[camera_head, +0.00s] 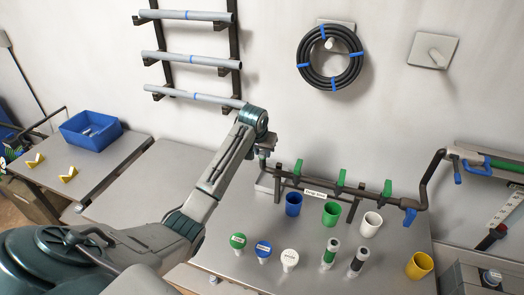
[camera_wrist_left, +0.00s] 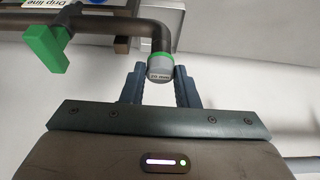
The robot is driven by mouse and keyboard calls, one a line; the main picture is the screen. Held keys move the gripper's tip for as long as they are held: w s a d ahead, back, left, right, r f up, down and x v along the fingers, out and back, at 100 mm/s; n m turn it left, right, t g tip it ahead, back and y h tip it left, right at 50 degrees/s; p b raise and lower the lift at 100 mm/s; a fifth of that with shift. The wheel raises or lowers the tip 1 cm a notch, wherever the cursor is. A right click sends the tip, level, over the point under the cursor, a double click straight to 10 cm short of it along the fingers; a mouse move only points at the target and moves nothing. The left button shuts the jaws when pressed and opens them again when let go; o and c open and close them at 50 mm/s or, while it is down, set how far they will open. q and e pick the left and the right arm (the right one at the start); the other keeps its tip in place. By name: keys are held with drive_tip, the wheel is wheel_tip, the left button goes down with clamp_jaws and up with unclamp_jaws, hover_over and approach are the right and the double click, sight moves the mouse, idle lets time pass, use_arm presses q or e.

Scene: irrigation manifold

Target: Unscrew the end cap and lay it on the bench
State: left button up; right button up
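The end cap (camera_wrist_left: 160,69) is a grey cap with a green ring and small lettering, on the downturned end of the dark manifold pipe (camera_wrist_left: 110,23) in the left wrist view. In the head view, the manifold (camera_head: 360,193) runs along the back of the bench (camera_head: 215,208); the cap at its left end is too small and covered to make out clearly. My left gripper (camera_wrist_left: 161,78) reaches that end, also in the head view (camera_head: 264,158). Its two fingers stand on either side of the cap, open, with a narrow gap visible. My right gripper is not in view.
Blue (camera_head: 293,204), green (camera_head: 331,213) and white (camera_head: 371,224) cups stand before the manifold. Several labelled caps and fittings lie in front, with a yellow cup (camera_head: 419,265) at right. Green valve handles (camera_wrist_left: 47,48) rise from the pipe. The bench's left part is clear.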

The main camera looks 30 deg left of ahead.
use_arm(q)
clamp_jaws()
drive_tip(key=n+y, duration=0.1)
drive_tip(key=n, duration=0.3)
drive_tip(key=shift+w+r+n+y, duration=0.1)
drive_tip(key=shift+r+n+y, duration=0.05)
drive_tip(key=shift+n+y, duration=0.2)
drive_tip(key=shift+g, duration=0.3)
drive_tip(key=n, duration=0.2)
drive_tip(key=n+g+y, duration=0.1)
drive_tip(key=n, duration=0.1)
drive_tip(key=shift+w+r+n, duration=0.15)
drive_tip(key=shift+r+n, duration=0.05)
drive_tip(key=shift+n, duration=0.15)
